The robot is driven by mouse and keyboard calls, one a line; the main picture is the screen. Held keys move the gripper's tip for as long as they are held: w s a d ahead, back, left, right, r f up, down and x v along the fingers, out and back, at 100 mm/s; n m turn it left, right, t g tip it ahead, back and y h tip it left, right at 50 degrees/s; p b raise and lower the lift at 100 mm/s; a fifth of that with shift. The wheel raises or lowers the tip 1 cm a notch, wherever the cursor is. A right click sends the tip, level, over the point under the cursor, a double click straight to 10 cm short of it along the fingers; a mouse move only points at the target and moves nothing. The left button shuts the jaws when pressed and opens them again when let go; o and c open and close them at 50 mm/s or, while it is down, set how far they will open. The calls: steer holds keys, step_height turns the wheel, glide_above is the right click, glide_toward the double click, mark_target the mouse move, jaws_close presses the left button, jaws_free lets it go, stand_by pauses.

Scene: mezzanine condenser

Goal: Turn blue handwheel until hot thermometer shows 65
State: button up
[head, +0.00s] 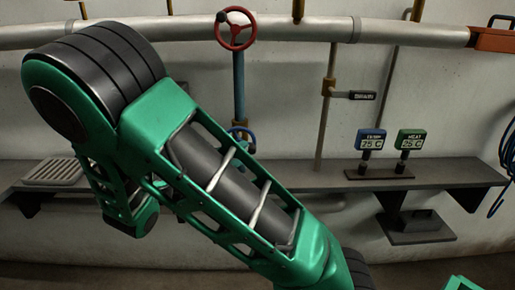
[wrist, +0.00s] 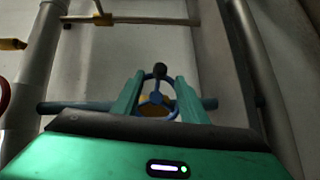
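The blue handwheel (head: 248,134) sits low on a blue vertical pipe, partly hidden behind my arm in the head view. In the wrist view the blue handwheel (wrist: 147,86) shows just beyond and between my fingers, with a dark knob (wrist: 159,70) at its top. My gripper (wrist: 160,80) is open, one finger on each side of the wheel; I cannot tell whether they touch it. Two digital thermometers stand on the shelf: a blue one (head: 371,138) and a green one (head: 411,139). Both seem to read 75 C; their small labels are hard to read.
A red handwheel (head: 250,28) is above on the large horizontal pipe (head: 295,32). A thin vertical pipe (head: 324,125) with a tagged side valve (head: 361,95) stands right of the blue pipe. The shelf (head: 445,178) runs along the wall, with a grated tray (head: 55,172) at left.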

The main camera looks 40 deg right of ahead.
steer(key=w+d+f, duration=0.1)
steer(key=d, duration=0.8)
steer(key=shift+w+d, duration=0.2)
steer(key=shift+d, duration=0.2)
steer(key=shift+f, duration=0.1)
jaws_close()
